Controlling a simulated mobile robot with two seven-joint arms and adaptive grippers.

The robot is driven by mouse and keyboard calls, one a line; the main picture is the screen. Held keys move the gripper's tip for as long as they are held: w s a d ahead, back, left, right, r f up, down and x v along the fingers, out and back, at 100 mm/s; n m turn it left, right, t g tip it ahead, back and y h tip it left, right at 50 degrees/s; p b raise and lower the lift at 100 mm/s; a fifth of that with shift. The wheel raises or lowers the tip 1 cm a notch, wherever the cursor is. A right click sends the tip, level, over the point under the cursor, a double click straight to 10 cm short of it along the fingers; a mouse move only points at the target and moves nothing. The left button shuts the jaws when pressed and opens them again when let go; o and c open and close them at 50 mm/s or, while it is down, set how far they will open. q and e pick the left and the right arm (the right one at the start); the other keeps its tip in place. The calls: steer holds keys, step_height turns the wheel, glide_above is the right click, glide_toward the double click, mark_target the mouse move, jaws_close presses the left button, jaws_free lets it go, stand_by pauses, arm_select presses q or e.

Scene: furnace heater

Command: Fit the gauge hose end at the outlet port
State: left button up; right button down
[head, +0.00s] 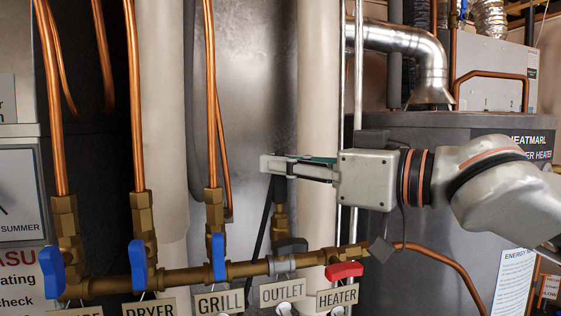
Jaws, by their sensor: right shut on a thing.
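My right gripper (275,165) comes in from the right and is shut on the dark gauge hose end (279,189). The hose end points down, directly above the brass outlet port (279,224). It looks in line with the port and close to it; whether they touch or are seated is hard to tell. A thin black hose (263,228) runs down and to the left beside the port. My left gripper is not in view.
The brass manifold (190,280) carries blue valve handles (218,257) at left and a red handle (344,271) at right. Copper pipes (211,100) rise left of the port. A pale vertical pipe (318,90) stands just behind my gripper.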

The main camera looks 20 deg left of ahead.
steer(key=shift+f+b, duration=0.3)
steer(key=shift+f, duration=0.6)
steer(key=c, duration=2.1)
jaws_free()
steer(key=v, duration=1.2)
